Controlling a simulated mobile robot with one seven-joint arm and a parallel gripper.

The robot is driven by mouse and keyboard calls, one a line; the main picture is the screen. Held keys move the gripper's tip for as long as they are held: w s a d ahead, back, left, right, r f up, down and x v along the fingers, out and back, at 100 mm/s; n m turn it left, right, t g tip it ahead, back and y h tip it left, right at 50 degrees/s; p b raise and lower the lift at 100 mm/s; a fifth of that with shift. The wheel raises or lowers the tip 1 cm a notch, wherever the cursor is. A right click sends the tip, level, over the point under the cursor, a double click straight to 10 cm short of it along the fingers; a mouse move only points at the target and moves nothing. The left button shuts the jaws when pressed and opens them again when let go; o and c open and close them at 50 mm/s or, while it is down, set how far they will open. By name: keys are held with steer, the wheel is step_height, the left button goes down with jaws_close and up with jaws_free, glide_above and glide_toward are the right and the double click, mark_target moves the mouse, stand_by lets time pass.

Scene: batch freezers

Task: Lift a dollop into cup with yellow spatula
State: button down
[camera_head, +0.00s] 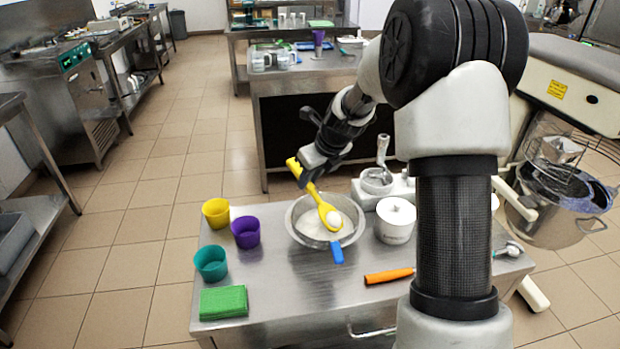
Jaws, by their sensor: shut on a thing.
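My gripper (303,172) is shut on the handle of the yellow spatula (313,195), above the metal bowl. The spatula slants down to the right, and a white dollop (334,219) sits on its head. The steel bowl (291,222) holds white stuff (312,225); whether the spatula's head touches it I cannot tell. A blue-handled tool (336,252) shows at the bowl's front edge. Three cups stand left of the bowl: yellow (215,213), purple (246,232) and teal (211,262). I cannot see anything inside them.
A green folded cloth (223,302) lies at the table's front left. A white canister (395,221) and a metal-cranked device (377,180) stand right of the bowl. An orange-handled tool (388,276) lies in front. Bare steel tabletop (290,290) lies between the cloth and that tool.

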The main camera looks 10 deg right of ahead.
mark_target(298, 168)
steer(key=shift+w+a+r+p, duration=0.1)
steer(key=shift+w+r+p, duration=0.1)
steer(key=shift+r+p, duration=0.7)
steer(key=shift+w+a+r+p, duration=0.1)
steer(key=shift+w+r+p, duration=0.1)
steer(key=shift+r+p, duration=0.7)
steer(key=shift+w+a+p, duration=0.1)
steer(key=shift+p, duration=0.4)
steer(key=w+g+p, duration=0.1)
steer(key=p, duration=0.4)
steer(key=w+a+g+h+p, duration=0.1)
steer(key=p, duration=0.4)
steer(key=shift+w+a+f+g+h+p, duration=0.2)
steer(key=shift+w+a+g+h+p, duration=0.1)
steer(key=shift+w+g+h+p, duration=0.3)
